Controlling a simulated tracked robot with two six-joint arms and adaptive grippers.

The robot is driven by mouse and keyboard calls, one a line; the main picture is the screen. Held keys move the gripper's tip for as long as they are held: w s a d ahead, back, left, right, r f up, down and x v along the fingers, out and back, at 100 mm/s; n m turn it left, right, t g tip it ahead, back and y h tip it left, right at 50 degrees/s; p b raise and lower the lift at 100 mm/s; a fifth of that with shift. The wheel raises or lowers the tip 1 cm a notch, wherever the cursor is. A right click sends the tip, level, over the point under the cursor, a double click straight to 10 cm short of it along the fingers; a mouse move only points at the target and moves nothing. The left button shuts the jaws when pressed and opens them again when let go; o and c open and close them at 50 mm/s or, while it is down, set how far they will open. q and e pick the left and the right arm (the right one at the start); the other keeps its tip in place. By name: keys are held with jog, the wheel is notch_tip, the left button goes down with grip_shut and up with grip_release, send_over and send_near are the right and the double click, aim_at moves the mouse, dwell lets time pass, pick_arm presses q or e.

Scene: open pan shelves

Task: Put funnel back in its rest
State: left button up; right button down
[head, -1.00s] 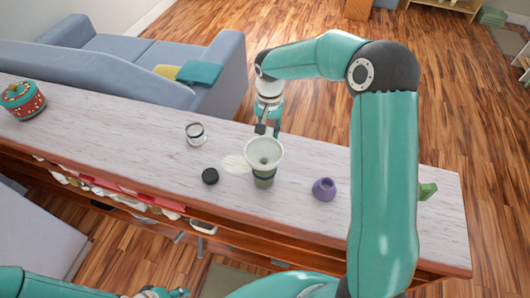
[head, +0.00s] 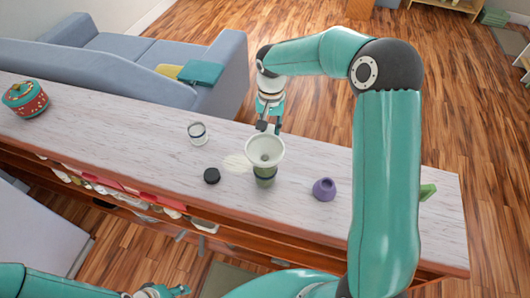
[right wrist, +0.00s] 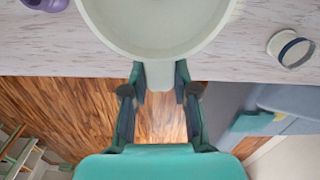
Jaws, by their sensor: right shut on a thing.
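The pale grey-green funnel (head: 265,149) stands upright, wide mouth up, over a green container (head: 264,176) on the counter. Its spout is hidden. My right gripper (head: 269,129) is at the funnel's far side, shut on its edge or tab. In the right wrist view the funnel (right wrist: 160,28) fills the top, with its pale lower part between the fingers (right wrist: 160,76). A small clear cup-like ring with a dark band (head: 197,132) stands to the left; I cannot tell if it is the rest. My left gripper (head: 162,291) is at the bottom edge, its fingers unclear.
A black lid (head: 211,176) and a pale spill-like patch (head: 236,163) lie left of the container. A purple object (head: 324,189) stands to the right. A red and green pot (head: 25,99) is at the far left. The counter (head: 120,125) between is clear.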

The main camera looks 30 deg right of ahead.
jog(key=shift+r+p, duration=1.35)
jog(key=shift+r, duration=0.9)
